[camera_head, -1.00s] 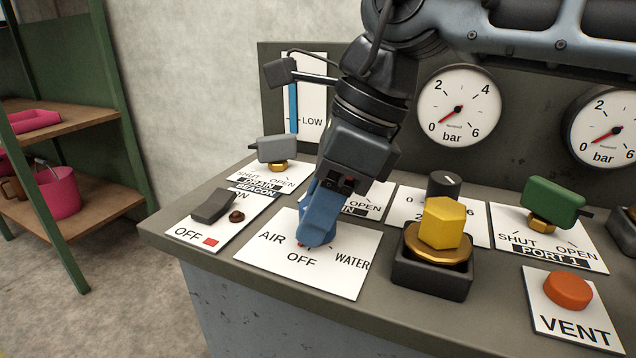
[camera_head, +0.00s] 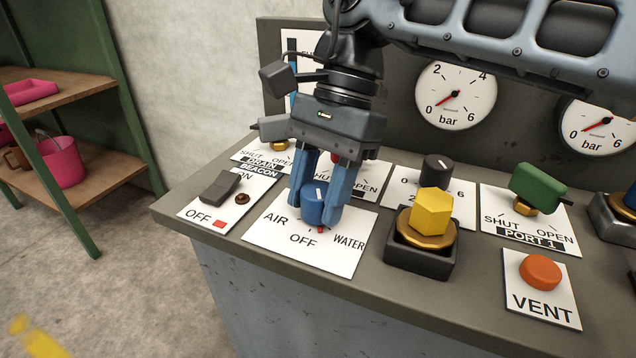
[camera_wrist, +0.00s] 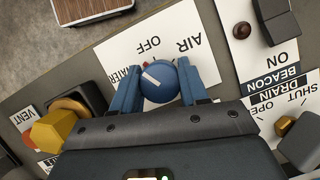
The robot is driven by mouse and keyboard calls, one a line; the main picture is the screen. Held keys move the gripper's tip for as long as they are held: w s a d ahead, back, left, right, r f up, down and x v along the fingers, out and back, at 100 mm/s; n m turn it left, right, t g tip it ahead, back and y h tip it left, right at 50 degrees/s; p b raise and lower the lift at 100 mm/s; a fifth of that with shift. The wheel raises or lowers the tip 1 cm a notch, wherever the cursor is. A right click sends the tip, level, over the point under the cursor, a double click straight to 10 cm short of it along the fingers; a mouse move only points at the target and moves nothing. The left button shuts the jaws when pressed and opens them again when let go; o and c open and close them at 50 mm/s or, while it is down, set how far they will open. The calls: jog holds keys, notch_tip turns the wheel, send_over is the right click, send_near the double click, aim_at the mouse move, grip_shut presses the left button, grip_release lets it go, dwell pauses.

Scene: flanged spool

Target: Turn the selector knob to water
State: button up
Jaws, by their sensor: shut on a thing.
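The selector knob (camera_head: 313,207) is a round blue knob on a white plate (camera_head: 340,262) marked AIR, OFF and WATER. It also shows in the wrist view (camera_wrist: 160,84). My gripper (camera_head: 315,212) reaches down from above, with one blue finger on each side of the knob, shut on it. A white mark on the knob's top is visible in both views. In the wrist view it runs slanted, and I cannot tell exactly which label it points at. A small red mark sits on the plate by OFF.
Left of the plate is the beacon rocker switch (camera_head: 219,187). To the right are a yellow hex knob (camera_head: 433,212) on a dark base and the orange VENT button (camera_head: 540,272). Behind stand a black knob (camera_head: 436,168), a green PORT 1 handle (camera_head: 538,187) and gauges.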

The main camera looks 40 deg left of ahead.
jog(key=n+h, duration=0.1)
jog(key=n, duration=0.2)
jog(key=n+h, duration=0.1)
jog(key=n, duration=0.1)
jog(key=shift+n+t+p, duration=0.3)
jog(key=shift+n, duration=0.1)
dwell(0.4)
jog(key=o, duration=1.1)
jog(key=shift+c, duration=0.2)
jog(key=v, duration=0.7)
jog(key=shift+a+r+p, duration=0.15)
jog(key=shift+r+p, duration=0.2)
jog(key=shift+p, duration=0.1)
